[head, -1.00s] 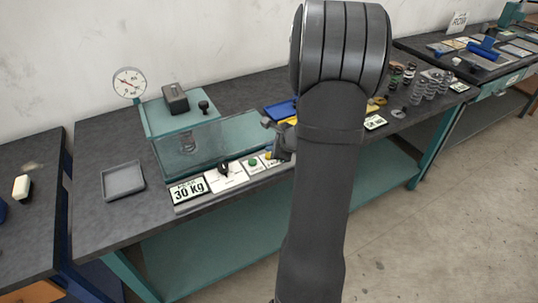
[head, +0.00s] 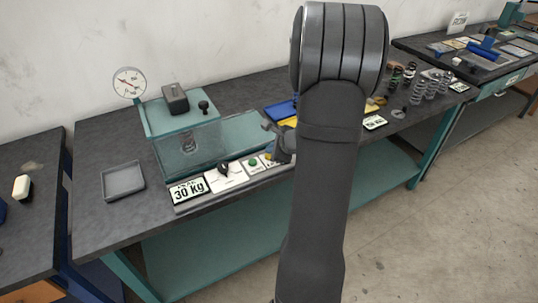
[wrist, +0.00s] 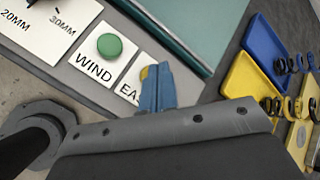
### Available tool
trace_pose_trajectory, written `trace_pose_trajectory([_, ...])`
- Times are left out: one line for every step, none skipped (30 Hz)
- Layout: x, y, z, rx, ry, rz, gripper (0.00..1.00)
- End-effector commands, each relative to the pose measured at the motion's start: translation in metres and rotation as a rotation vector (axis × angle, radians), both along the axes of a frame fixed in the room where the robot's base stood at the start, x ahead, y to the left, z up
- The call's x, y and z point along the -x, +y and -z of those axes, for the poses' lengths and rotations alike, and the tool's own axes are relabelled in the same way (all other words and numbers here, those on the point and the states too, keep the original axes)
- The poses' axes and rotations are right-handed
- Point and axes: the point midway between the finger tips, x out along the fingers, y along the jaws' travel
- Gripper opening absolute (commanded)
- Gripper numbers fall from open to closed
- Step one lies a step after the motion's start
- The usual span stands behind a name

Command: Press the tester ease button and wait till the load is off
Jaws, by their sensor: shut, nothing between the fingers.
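The tester (head: 183,119) stands on the bench, with a dark block (head: 175,98) on its top plate and a coil spring (head: 188,141) behind a clear guard. The ease button (head: 268,157) is yellow, at the right end of the front control strip. In the wrist view, the yellow ease button (wrist: 145,73) is partly hidden by the blue fingertips of my gripper (wrist: 158,88). My gripper is shut and empty, its tips over or against the button; contact cannot be told. The display (head: 188,191) reads 30 kg.
The green wind button (wrist: 109,45) and a black selector knob (head: 224,169) sit left of the ease button. A round gauge (head: 129,82) stands behind. A grey tray (head: 123,181) lies to the left. Yellow trays (wrist: 252,85) and several springs (head: 430,84) lie to the right.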

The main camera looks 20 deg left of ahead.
Motion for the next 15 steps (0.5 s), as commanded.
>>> trace_pose_trajectory([0.0000, 0.0000, 0.0003, 0.000, 0.000, 0.000, 0.00])
trace_pose_trajectory([0.0001, 0.0000, 0.0005, 0.000, 0.000, 0.000, 0.00])
trace_pose_trajectory([0.0001, 0.0000, 0.0009, 0.000, 0.000, 0.000, 0.00])
trace_pose_trajectory([0.0000, 0.0000, 0.0012, 0.000, 0.000, 0.000, 0.00])
trace_pose_trajectory([0.0001, 0.0000, 0.0015, 0.000, 0.000, 0.000, 0.00])
trace_pose_trajectory([0.0001, 0.0000, 0.0020, 0.000, 0.000, 0.000, 0.00])
trace_pose_trajectory([0.0000, 0.0000, 0.0023, 0.000, 0.000, 0.000, 0.00])
trace_pose_trajectory([0.0001, 0.0000, 0.0026, 0.000, 0.000, 0.000, 0.00])
trace_pose_trajectory([0.0000, 0.0000, 0.0032, 0.000, 0.001, 0.001, 0.00])
trace_pose_trajectory([0.0001, 0.0000, 0.0034, 0.000, 0.001, 0.001, 0.00])
trace_pose_trajectory([0.0000, 0.0001, 0.0039, 0.000, 0.001, 0.001, 0.00])
trace_pose_trajectory([0.0000, 0.0001, 0.0043, 0.000, 0.001, 0.001, 0.00])
trace_pose_trajectory([0.0000, 0.0001, 0.0047, 0.000, 0.001, 0.001, 0.00])
trace_pose_trajectory([0.0000, 0.0000, 0.0050, 0.000, 0.001, 0.001, 0.00])
trace_pose_trajectory([0.0000, 0.0001, 0.0054, 0.000, 0.001, 0.001, 0.00])
